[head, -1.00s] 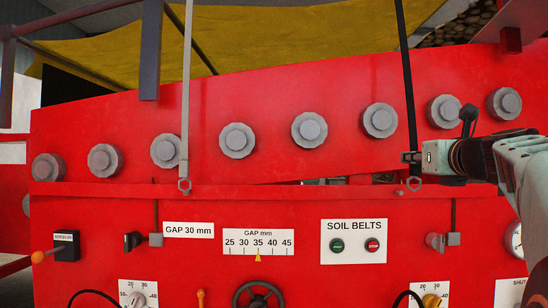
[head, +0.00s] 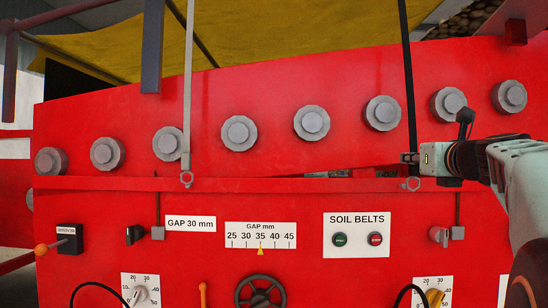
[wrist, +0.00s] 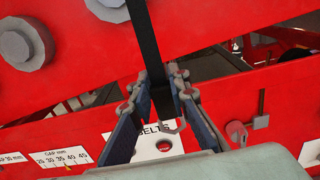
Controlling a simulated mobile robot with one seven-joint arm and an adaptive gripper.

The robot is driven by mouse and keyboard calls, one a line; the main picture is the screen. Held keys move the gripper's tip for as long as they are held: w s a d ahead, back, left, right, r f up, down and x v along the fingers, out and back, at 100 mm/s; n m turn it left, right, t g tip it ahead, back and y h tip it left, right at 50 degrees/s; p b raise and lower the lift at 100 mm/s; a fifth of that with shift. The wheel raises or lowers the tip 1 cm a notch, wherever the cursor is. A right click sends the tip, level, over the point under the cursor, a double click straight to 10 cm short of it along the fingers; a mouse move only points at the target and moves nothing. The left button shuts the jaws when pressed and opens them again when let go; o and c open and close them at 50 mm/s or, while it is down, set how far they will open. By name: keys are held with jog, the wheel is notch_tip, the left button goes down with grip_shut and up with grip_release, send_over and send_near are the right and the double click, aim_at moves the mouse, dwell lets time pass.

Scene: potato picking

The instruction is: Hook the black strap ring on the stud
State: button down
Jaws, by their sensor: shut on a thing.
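The black strap (head: 408,90) hangs from above, down the red panel. Its small metal ring (head: 413,184) is at the lower end, just below my gripper (head: 411,158). My gripper is shut on the strap above the ring. In the wrist view the strap (wrist: 143,35) runs down between the two fingers (wrist: 157,98), and part of the ring (wrist: 172,128) shows below them. A small stud (head: 403,185) shows at the ring's left edge, at about its height. I cannot tell whether the ring touches the stud or is around it.
A grey strap (head: 188,80) with its own ring (head: 186,179) hangs at left. Large grey round knobs (head: 311,122) line the red panel (head: 270,155). Below are a SOIL BELTS plate (head: 357,222), a gap scale (head: 260,234) and a handwheel (head: 259,291).

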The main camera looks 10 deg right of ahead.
jog(key=shift+w+d+f, duration=0.15)
jog(key=shift+w+f, duration=0.05)
jog(key=shift+w, duration=0.4)
jog(key=shift+w+d+f, duration=0.1)
jog(key=shift+w+f, duration=0.15)
jog(key=shift+w, duration=0.3)
jog(key=shift+w+d+f, duration=0.15)
jog(key=shift+w+f, duration=0.05)
jog(key=shift+w, duration=0.4)
jog(key=shift+w, duration=0.15)
jog(key=shift+p+x, duration=0.55)
jog(key=shift+x, duration=0.6)
jog(key=shift+r, duration=0.2)
jog(key=shift+r+p, duration=0.25)
jog(key=shift+p, duration=0.2)
